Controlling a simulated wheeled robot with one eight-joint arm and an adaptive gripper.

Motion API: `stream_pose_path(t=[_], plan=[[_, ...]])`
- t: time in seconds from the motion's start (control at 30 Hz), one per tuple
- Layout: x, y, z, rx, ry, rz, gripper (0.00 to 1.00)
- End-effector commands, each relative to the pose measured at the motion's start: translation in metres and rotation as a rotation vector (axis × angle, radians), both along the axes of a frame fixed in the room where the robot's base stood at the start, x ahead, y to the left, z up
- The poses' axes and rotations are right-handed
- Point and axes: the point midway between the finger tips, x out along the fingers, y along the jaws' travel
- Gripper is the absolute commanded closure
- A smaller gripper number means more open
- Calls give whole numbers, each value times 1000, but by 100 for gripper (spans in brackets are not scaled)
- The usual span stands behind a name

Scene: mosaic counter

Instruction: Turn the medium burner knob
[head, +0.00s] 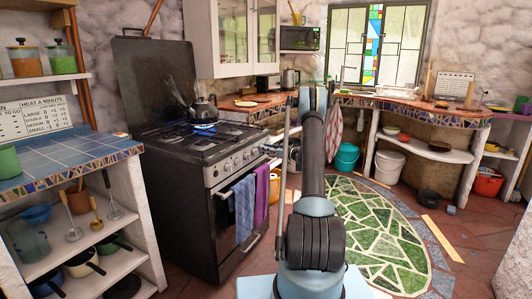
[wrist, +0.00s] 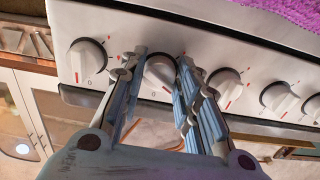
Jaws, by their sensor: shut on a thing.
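The stove (head: 208,190) stands left of centre in the head view, with a row of white knobs (head: 238,162) on its front panel. In the wrist view the panel (wrist: 130,22) looks upside down. A white round knob (wrist: 160,73), second from the left there, sits between the fingers of my gripper (wrist: 163,58), which is shut on it. The knob's lower part is partly covered by the fingers. Other knobs are at its left (wrist: 88,60) and right (wrist: 226,90). The markings do not show which is the medium burner. In the head view my gripper cannot be made out.
A blue towel (head: 244,208) and a purple towel (head: 262,200) hang on the oven front. A tiled counter (head: 60,158) is at the left. Green mosaic floor (head: 375,235) lies open to the right.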

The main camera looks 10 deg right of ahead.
Motion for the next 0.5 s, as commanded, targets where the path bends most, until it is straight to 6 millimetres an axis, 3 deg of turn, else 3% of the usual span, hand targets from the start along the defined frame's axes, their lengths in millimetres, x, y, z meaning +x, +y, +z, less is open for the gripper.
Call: stream_pose_path(t=[0.5], plan=[[0,1,0,189,260,0,94]])
